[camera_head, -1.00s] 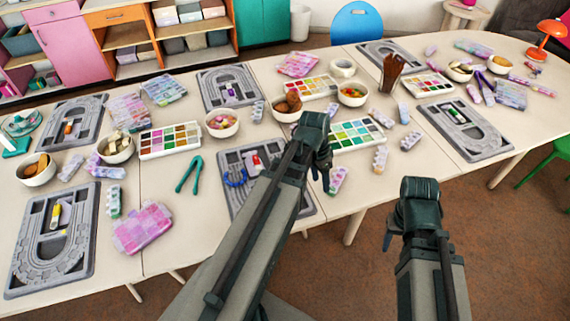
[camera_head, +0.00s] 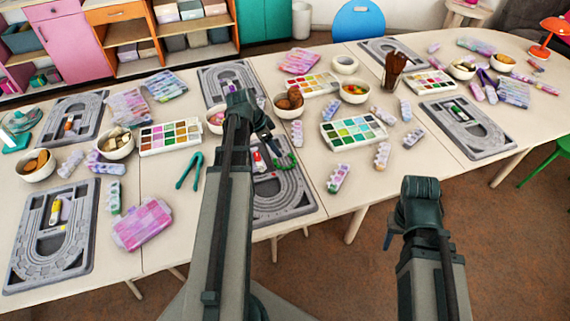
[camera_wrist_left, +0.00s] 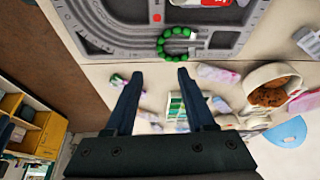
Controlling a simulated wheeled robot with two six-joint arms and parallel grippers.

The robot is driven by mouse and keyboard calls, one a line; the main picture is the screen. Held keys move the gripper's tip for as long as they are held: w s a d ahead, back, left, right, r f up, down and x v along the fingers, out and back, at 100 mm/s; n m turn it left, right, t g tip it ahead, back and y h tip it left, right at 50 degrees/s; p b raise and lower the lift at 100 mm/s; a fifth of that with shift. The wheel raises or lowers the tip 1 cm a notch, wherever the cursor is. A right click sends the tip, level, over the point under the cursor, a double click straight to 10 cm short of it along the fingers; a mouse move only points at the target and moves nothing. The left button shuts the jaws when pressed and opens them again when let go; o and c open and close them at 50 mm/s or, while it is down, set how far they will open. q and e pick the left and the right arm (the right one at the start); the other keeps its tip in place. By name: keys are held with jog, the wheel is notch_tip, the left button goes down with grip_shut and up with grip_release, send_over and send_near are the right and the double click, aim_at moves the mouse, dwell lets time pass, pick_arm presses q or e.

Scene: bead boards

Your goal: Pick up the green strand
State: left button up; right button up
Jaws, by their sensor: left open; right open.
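The green strand (camera_head: 288,165) is a curved arc of round green beads on the right part of a grey bead board (camera_head: 290,207) in the head view. In the left wrist view the strand (camera_wrist_left: 162,42) lies on the board's grooved surface as a C shape, open to the right. My left gripper (camera_head: 268,143) is beside the strand in the head view. In the left wrist view its fingers (camera_wrist_left: 160,74) are apart and empty, with the strand just beyond the tips. My right gripper (camera_head: 388,240) hangs off the table's front edge, mostly hidden by its own wrist.
A red-and-white item (camera_head: 258,160) lies on the same board. A teal plier-like tool (camera_head: 189,171) lies to the left, and a green palette (camera_head: 353,131) to the right. A bowl of brown pieces (camera_head: 289,103) stands behind. My left arm covers the board's left part.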

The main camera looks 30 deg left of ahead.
pick_arm(q)
jog(key=b, duration=0.6)
send_over(288, 167)
jog(key=s+a, duration=0.2)
notch_tip(288, 167, down, 7)
jog(key=shift+d+r, duration=0.1)
jog(key=shift+w, duration=0.1)
jog(key=shift+d, duration=0.1)
jog(key=b+x, duration=0.4)
jog(key=x, duration=0.1)
jog(key=shift+b, duration=0.35)
grip_shut()
